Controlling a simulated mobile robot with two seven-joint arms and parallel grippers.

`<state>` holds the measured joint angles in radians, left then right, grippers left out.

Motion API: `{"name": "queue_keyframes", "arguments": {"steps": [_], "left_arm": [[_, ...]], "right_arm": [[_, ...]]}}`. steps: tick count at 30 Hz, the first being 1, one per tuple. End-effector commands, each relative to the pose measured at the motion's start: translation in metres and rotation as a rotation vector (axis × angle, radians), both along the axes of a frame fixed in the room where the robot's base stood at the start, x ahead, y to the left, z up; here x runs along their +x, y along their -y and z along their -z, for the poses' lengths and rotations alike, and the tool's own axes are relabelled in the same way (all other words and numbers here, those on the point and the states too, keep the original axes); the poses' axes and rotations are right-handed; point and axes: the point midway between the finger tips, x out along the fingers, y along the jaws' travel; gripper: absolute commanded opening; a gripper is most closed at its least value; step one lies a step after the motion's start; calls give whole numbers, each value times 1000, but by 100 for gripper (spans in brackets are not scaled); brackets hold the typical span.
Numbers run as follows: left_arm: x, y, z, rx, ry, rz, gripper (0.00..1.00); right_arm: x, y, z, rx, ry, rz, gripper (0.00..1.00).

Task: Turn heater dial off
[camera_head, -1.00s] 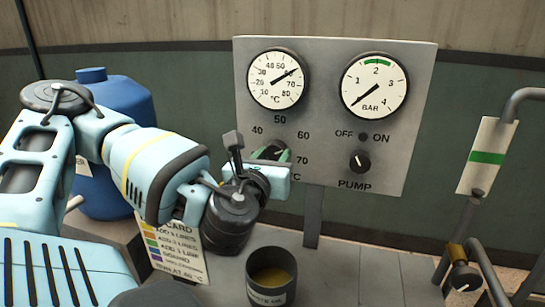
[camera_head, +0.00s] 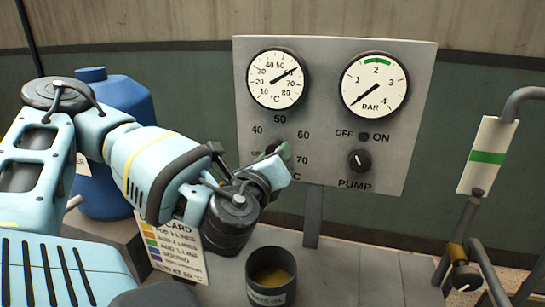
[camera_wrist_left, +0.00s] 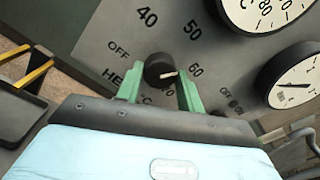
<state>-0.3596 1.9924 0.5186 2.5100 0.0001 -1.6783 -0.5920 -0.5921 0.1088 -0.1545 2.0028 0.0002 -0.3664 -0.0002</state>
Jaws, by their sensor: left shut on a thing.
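The heater dial (camera_wrist_left: 156,72) is a dark round knob on the grey panel. In the left wrist view its pale pointer mark aims right, toward the 60 and 70 side and away from OFF. My left gripper (camera_wrist_left: 158,88) is shut on the dial, with one green finger at either side of it. In the head view the left gripper (camera_head: 280,152) is tilted at the panel and hides much of the dial (camera_head: 272,147). My right gripper is in neither view.
The panel (camera_head: 225,190) also carries a temperature gauge (camera_head: 276,79), a pressure gauge (camera_head: 375,86) and a pump knob (camera_head: 360,161). A dark cup (camera_head: 271,277) of yellowish liquid stands below. A blue jug (camera_head: 120,190) stands behind my left arm, and pipes (camera_head: 470,240) stand at right.

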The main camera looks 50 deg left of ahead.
Motion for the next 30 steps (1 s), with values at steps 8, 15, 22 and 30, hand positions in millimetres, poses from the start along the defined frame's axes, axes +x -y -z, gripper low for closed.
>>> {"name": "queue_keyframes", "arguments": {"steps": [8,15,22,30], "left_arm": [[0,0,0,-231,127,0,14],[1,1,0,-430,237,-1,15],[1,1,0,-622,343,0,15],[1,1,-1,-847,467,1,15]], "right_arm": [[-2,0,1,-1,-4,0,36],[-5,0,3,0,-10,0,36],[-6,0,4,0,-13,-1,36],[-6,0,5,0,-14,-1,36]]}}
